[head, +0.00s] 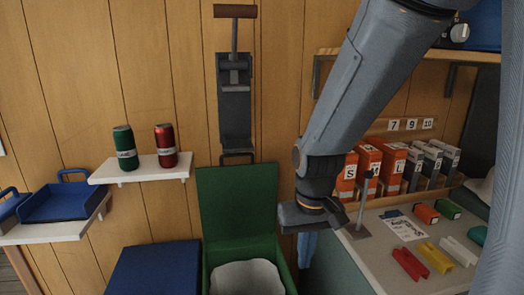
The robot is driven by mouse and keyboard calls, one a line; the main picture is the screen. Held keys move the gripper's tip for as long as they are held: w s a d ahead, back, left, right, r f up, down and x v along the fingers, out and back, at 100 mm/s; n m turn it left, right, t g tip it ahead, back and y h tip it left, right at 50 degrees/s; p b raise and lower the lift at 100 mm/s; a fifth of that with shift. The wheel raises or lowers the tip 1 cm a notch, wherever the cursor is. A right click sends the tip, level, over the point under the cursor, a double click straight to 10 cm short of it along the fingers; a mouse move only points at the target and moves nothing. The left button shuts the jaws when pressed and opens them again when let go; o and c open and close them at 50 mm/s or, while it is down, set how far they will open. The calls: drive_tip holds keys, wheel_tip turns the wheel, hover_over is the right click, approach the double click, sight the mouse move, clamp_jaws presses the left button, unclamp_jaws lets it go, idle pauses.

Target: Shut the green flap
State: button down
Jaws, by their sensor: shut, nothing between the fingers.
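The green flap (237,203) is the lid of a green bin (281,272). The flap stands open and upright at the bin's back, near the wooden wall. A white liner or bag (246,277) shows inside the open bin. My gripper (299,220) is shut and empty. In the picture it is just right of the flap, above the bin's right side. I cannot tell its depth relative to the flap, and its fingertips are hard to make out.
A blue box (155,270) stands left of the bin. A white shelf (140,168) holds a green can (125,147) and a red can (166,145). A counter (368,268) with blocks and boxes is at right. A dark wall bracket (234,100) hangs above the flap.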

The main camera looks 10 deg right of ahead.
drive_tip(key=w+d+r+t+p, duration=0.15)
drive_tip(key=w+r+p, duration=0.25)
drive_tip(key=w+r, duration=0.8)
drive_tip(key=w+a+r+t+p, duration=0.1)
drive_tip(key=w+r+t+p, duration=0.15)
drive_tip(key=w+r, duration=1.05)
drive_tip(key=w+p+x, duration=0.2)
drive_tip(key=p+x, duration=0.1)
drive_tip(key=x, duration=1.2)
drive_tip(key=shift+d+r+p, duration=0.25)
drive_tip(key=shift+p, duration=0.05)
drive_tip(key=shift+d, duration=0.1)
